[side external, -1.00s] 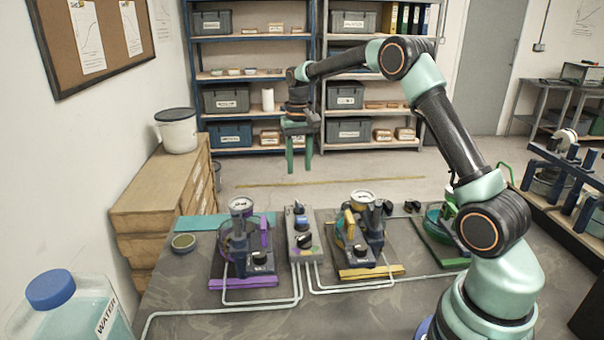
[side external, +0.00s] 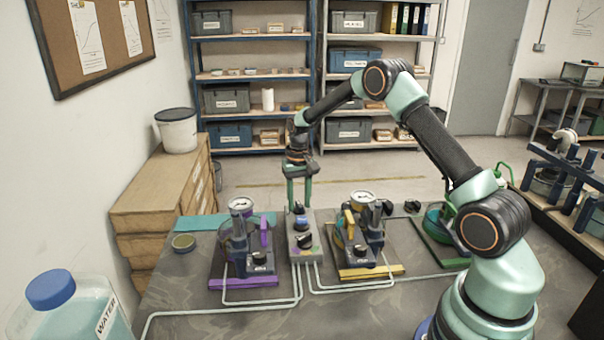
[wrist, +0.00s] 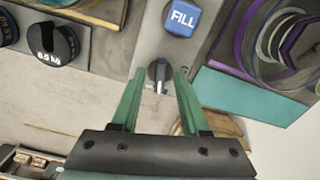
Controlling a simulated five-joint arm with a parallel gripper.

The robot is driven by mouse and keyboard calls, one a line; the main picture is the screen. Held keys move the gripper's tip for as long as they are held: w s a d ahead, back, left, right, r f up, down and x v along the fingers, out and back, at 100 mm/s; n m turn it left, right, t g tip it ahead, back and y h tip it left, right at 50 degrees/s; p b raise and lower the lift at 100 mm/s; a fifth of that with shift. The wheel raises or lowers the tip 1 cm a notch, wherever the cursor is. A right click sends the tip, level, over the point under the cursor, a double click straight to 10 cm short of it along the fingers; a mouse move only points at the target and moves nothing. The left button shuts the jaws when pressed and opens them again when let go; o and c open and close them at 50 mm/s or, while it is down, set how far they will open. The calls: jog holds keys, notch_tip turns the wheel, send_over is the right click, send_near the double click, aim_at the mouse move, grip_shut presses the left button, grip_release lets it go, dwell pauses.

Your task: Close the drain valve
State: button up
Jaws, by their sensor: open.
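My gripper (side external: 299,203) points down at the far end of the grey control block (side external: 302,250) in the side view. In the wrist view my gripper (wrist: 157,80) is open, its green fingers on either side of a small dark knob (wrist: 159,72) with a pale pointer. I cannot tell whether the fingers touch it. A label by this knob is partly hidden, so I cannot read whether it is the drain valve.
A station with a purple bar (side external: 243,282) stands left of the block, and one with a yellow bar (side external: 371,271) stands right. Each carries a gauge and upright parts close to my gripper. Pale tubes (side external: 215,310) run along the table.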

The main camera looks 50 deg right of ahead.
jog(key=shift+c, duration=0.3)
grip_shut()
jog(key=shift+n, duration=0.3)
jog(key=n, duration=0.3)
jog(key=shift+r, duration=0.1)
jog(key=n, duration=0.8)
jog(key=shift+w+n, duration=0.1)
jog(key=shift+n, duration=1.7)
